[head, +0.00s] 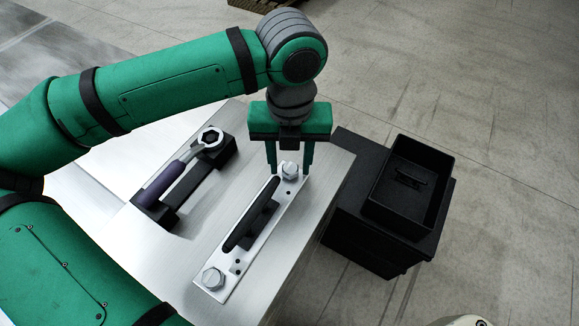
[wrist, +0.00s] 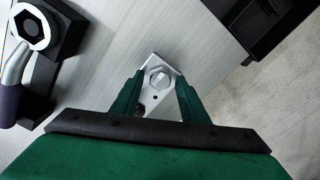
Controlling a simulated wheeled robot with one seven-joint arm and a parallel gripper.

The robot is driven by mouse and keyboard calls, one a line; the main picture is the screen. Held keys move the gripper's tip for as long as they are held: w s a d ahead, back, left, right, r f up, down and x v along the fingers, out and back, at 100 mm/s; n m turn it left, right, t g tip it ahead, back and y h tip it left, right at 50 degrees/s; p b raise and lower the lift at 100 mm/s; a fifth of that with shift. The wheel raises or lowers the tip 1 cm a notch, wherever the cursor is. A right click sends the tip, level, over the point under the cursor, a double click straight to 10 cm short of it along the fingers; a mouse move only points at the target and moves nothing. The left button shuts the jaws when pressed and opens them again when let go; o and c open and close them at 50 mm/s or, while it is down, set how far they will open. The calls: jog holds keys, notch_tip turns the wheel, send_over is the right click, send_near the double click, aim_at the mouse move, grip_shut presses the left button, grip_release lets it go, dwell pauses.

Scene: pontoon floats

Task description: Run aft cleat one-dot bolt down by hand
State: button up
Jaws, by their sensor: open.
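A pale cleat plate (head: 262,222) with a black cleat (head: 252,220) lies on the metal deck. A silver hex bolt (head: 289,169) stands at its far end, with what looks like one dark dot beside it; the bolt also shows in the wrist view (wrist: 160,77). My gripper (head: 290,172) is open above that end, with one finger on each side of the bolt head. In the wrist view my gripper (wrist: 159,82) shows gaps between the fingers and the bolt. A second bolt (head: 213,278) stands at the near end, with dots beside it.
A purple-handled ring wrench (head: 161,184) rests on a black holder (head: 214,155) to the left. A black open bin (head: 437,205) with a small dark part inside stands on a black box (head: 345,230) to the right. Deck between holder and cleat is clear.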

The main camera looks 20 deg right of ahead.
jog(key=n, duration=0.5)
jog(key=shift+n, duration=0.3)
jog(key=n, duration=0.6)
jog(key=c, duration=0.9)
jog(key=shift+o, duration=0.2)
jog(key=m, duration=0.4)
jog(key=shift+s, duration=0.1)
jog(key=m, duration=0.5)
jog(key=shift+m, duration=1.3)
